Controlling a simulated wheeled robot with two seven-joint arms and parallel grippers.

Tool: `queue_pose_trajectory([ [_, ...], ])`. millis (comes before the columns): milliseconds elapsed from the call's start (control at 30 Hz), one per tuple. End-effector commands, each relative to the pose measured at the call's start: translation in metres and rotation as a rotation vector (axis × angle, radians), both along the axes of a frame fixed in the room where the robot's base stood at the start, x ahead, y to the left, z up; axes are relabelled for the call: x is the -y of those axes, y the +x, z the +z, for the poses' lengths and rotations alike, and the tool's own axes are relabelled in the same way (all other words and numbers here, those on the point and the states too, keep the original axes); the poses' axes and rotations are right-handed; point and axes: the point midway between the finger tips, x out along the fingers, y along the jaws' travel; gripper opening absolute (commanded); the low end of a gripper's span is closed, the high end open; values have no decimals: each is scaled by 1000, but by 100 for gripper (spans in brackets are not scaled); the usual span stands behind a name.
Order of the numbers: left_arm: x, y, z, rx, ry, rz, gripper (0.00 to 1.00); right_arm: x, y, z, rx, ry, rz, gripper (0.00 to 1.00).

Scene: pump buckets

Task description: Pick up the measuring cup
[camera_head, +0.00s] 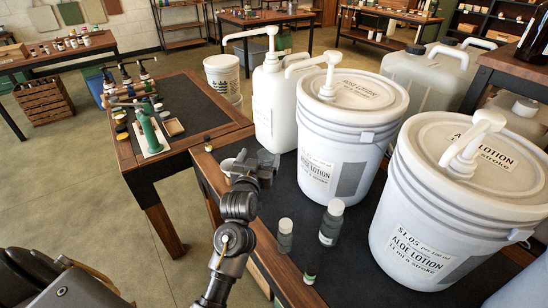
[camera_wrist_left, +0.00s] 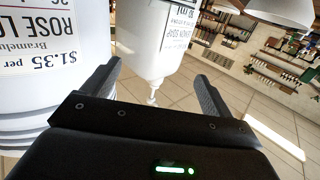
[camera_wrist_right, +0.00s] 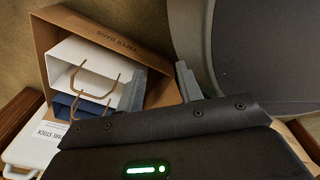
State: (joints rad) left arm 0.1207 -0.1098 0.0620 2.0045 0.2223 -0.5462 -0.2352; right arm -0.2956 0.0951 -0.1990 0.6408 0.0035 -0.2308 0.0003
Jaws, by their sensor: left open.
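Small bottles (camera_head: 331,222) (camera_head: 285,236) stand on the mat in front. A neighbouring table (camera_head: 190,85) holds a green pump. A paper-bag box (camera_wrist_right: 85,45) lies before my right gripper.

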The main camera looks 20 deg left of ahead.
Motion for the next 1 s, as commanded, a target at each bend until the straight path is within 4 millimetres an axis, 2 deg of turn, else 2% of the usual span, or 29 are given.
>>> queue_pose_trajectory([
  [100, -4, 4, 9, 31, 1, 16, 86, 0, 9, 0, 12, 1, 0, 36],
  [233, -6, 3, 7, 32, 2, 21, 86, 0, 9, 0, 12, 1, 0, 36],
  [367, -7, 2, -12, 27, 3, 23, 86, 1, -11, -2, -14, -1, 0, 36],
  [500, -7, 2, -42, 26, 3, 22, 86, 3, -26, -3, -37, -4, 0, 36],
  [700, -7, 4, -73, 30, 3, 20, 86, 4, -14, -3, -20, -6, 1, 36],
  [833, -9, 17, -70, 32, 2, 19, 86, 3, -2, -2, -2, -5, 2, 36],
  [1000, -9, 20, -71, 32, 2, 18, 86, 3, 1, -1, 2, -4, 2, 36],
])
